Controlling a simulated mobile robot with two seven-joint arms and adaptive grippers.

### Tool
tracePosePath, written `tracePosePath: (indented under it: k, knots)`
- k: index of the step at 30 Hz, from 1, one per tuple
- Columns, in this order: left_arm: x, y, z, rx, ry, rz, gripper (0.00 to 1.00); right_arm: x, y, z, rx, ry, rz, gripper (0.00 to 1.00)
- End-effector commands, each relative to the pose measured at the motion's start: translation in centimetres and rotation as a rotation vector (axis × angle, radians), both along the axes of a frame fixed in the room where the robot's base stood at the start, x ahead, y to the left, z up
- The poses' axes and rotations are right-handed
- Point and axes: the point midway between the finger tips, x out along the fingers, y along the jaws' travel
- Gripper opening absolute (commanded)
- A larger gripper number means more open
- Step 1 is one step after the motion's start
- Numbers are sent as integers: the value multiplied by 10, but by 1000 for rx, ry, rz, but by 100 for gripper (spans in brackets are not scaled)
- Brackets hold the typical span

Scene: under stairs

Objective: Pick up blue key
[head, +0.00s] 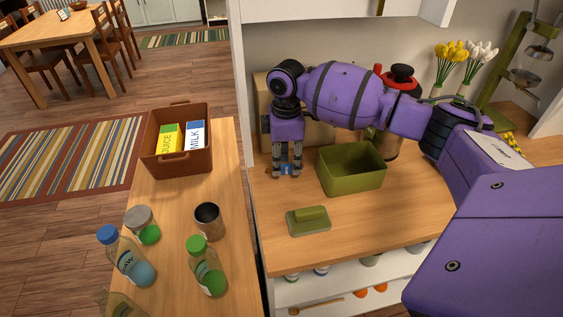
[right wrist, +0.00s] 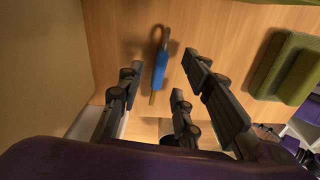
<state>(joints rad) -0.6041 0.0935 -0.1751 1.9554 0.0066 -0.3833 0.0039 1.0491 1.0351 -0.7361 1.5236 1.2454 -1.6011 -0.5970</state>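The blue key (right wrist: 160,68) lies on the wooden counter in the right wrist view, with a blue middle and thin tan ends. In the head view a small bit of its blue (head: 286,170) shows between the fingers of my right gripper (head: 287,172). My right gripper points down and is open, with its fingers on both sides of the key and visible gaps to it. It also shows in the right wrist view (right wrist: 158,84). I cannot tell how high the fingertips are above the counter.
A tan board (head: 312,137) leans behind. The counter's front right is clear.

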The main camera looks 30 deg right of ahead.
Motion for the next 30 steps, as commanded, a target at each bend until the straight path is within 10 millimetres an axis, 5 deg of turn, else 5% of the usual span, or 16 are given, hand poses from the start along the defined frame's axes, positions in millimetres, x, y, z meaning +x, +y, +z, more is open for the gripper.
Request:
tracePosePath:
  k: [4,12,20,30]
  knots:
    - [5,-1,4,-1,-11,-1,72,0,0,-18,1,-1,1,33]
    - [16,-6,8,-11,-30,2,72,0,0,-22,0,-2,1,33]
    - [16,-7,8,-13,-29,5,72,0,0,-22,0,-2,1,1]
    - [7,-4,3,-8,-13,2,72,1,0,-21,0,-3,1,0]
